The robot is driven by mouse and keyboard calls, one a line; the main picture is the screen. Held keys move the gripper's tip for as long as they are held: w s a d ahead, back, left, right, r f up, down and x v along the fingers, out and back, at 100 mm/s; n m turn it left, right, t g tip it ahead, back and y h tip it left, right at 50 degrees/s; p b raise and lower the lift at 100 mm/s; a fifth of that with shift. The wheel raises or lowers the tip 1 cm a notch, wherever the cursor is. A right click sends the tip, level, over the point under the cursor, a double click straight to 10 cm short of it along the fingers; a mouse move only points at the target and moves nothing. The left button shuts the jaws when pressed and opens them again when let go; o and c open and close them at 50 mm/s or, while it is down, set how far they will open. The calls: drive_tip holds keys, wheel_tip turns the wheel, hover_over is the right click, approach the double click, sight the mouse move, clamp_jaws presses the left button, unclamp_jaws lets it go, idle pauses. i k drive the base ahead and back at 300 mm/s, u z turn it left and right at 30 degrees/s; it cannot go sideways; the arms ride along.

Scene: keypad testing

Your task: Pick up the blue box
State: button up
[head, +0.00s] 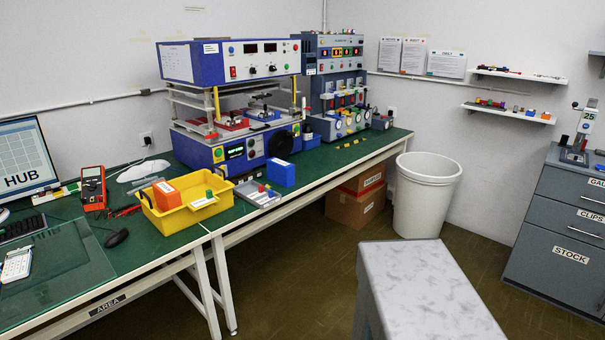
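The blue box (281,172) stands upright on the green-topped bench (328,160), near its front edge, in the head view. It is a small plain block with its front and top showing. A grey compartment tray (266,202) with small coloured parts is just in front of it to the left. The large blue test machine (205,150) stands behind it. My gripper is not in view, so its state does not show.
A yellow bin (185,217) holding an orange-red box (166,195) is left of the tray. A white waste bin (425,200) and cardboard boxes (345,210) stand on the floor. A pale-topped stand (430,290) fills the lower foreground. Grey drawers (560,225) are at right.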

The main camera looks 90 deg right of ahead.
sight(279, 171)
drive_tip(key=u, duration=0.25)
drive_tip(key=k, duration=0.6)
drive_tip(key=z, duration=2.2)
drive_tip(key=i, duration=1)
drive_tip(key=z, duration=0.1)
drive_tip(key=k, duration=0.15)
